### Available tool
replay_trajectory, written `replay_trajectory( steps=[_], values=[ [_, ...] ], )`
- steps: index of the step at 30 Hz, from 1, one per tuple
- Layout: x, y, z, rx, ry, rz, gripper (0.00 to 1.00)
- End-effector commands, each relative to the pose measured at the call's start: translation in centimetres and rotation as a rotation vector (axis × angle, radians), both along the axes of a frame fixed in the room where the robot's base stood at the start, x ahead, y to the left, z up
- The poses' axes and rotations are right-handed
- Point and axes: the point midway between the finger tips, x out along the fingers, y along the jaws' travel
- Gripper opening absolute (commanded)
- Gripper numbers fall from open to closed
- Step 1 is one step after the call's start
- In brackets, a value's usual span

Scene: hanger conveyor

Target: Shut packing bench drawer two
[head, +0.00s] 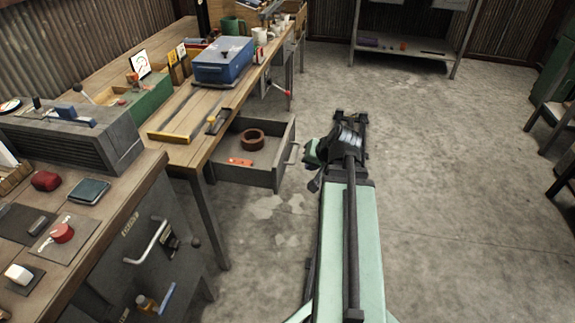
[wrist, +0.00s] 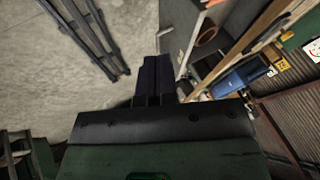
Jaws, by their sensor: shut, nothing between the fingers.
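A grey drawer (head: 276,176) of the packing bench (head: 185,125) is pulled open, its front and bar handle (head: 294,153) facing right. A brown ring (head: 253,139) and a small orange-red item (head: 240,162) lie inside. The drawer also shows in the wrist view (wrist: 210,60), with the ring (wrist: 208,36). My gripper (head: 314,184) is just right of the drawer front, apart from it in the head view. In the wrist view its dark fingers (wrist: 157,62) are together and empty, left of the handle (wrist: 190,42). No drawer number is readable.
A blue box (head: 223,62) and a green bin (head: 148,100) stand on the bench top. A grey machine cabinet with a handle (head: 150,243) stands in front at left. Open concrete floor (head: 440,170) lies to the right, with a shelf rack (head: 405,47) at the back.

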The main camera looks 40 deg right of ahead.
Motion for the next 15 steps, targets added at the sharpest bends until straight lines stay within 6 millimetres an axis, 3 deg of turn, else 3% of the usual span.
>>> replay_trajectory(
  steps=[8, 15],
  values=[
    [1.2, -0.1, -0.4, -0.022, -0.044, 0.004, 0.0],
    [3.8, 0.0, -4.5, -0.022, -0.042, 0.006, 0.0]
  ],
)
